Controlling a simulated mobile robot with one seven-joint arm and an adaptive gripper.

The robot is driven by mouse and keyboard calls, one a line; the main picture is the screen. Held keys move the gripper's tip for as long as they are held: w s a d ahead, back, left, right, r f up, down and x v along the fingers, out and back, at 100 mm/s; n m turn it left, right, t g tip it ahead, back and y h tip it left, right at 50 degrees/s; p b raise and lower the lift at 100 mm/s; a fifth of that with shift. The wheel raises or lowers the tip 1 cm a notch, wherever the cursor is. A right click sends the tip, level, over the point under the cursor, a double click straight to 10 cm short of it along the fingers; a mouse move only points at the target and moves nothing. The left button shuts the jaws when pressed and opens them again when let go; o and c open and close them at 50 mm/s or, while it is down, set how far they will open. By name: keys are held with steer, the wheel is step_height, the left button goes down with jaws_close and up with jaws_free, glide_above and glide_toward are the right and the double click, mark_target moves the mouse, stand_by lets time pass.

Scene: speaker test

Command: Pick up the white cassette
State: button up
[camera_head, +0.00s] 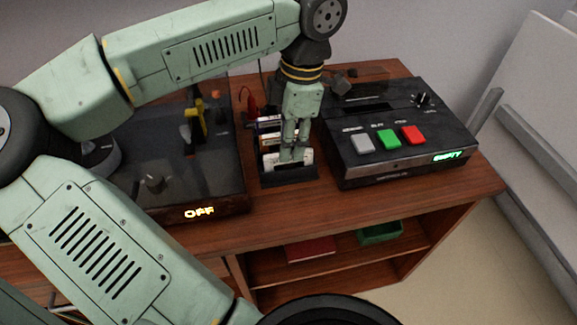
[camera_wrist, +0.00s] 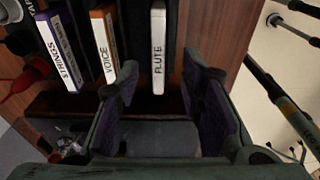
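The white cassette (camera_wrist: 158,50), labelled FLUTE, stands on edge in a dark rack (camera_head: 292,180) at the middle of the wooden cabinet top. In the head view the white cassette (camera_head: 273,161) is partly hidden by my gripper (camera_head: 291,150). My gripper points down over the front of the rack. In the wrist view my gripper (camera_wrist: 162,75) is open, with one finger on each side of the white cassette's line. Gaps show between both fingers and the cassette. I cannot tell how far down the fingertips reach.
An orange-edged VOICE cassette (camera_wrist: 105,45) and a purple-edged STRINGS cassette (camera_wrist: 62,55) stand beside it. A black player (camera_head: 395,130) with grey, green and red buttons reads EMPTY at right. A dark device (camera_head: 180,165) reading OFF stands at left.

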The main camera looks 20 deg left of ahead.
mark_target(288, 164)
step_height(288, 164, down, 4)
steer(key=shift+a+f+b, duration=0.15)
steer(key=shift+f+b, duration=0.1)
steer(key=shift+b, duration=0.75)
steer(key=shift+c, duration=0.6)
jaws_close()
steer(key=shift+r, duration=0.1)
